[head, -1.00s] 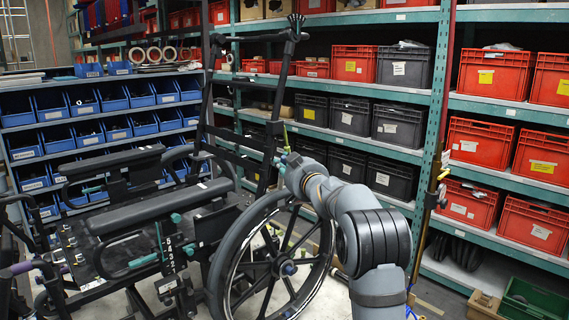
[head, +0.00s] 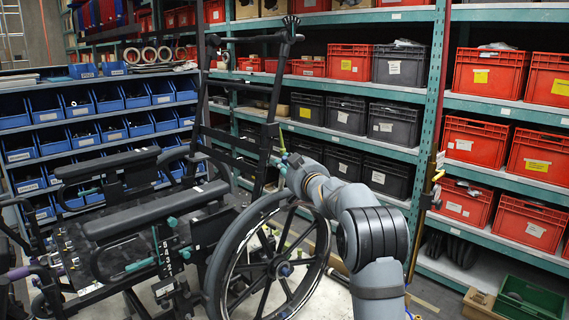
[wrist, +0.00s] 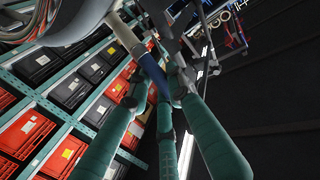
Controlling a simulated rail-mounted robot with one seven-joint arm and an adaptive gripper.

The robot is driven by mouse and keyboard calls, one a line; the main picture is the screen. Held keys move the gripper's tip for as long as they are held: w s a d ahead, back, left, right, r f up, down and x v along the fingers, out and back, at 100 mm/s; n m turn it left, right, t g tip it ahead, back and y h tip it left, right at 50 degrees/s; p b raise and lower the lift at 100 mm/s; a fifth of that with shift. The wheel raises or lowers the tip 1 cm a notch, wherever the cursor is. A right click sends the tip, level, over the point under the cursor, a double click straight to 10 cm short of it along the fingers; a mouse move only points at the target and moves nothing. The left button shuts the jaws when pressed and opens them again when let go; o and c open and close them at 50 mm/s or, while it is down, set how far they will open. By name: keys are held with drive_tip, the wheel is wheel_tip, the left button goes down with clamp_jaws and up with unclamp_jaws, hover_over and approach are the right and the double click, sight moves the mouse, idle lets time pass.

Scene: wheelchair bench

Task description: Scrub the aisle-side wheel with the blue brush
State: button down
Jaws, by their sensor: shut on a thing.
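My gripper (wrist: 160,86) has teal fingers and is closed around a blue, stick-like part of the brush (wrist: 152,68) in the wrist view. The brush's bristles cannot be made out. In the head view my wrist is above and behind the top of the wheel, and it largely hides the gripper and brush. I cannot tell whether the brush touches the tyre.
The wheelchair frame (head: 155,212) fills the left, with a tall upright back frame behind the wheel. Shelves with red crates (head: 495,71) and dark crates (head: 401,66) stand behind and right. Blue bins (head: 66,137) are at the left. A green crate (head: 530,298) sits low right.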

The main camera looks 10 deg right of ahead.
drive_tip(key=shift+f, duration=0.1)
idle(0.3)
drive_tip(key=shift+w+d+p, duration=0.25)
drive_tip(key=shift+d+p, duration=0.15)
drive_tip(key=shift+a+f+b, duration=0.1)
drive_tip(key=shift+f+b, duration=0.05)
drive_tip(key=shift+b, duration=0.15)
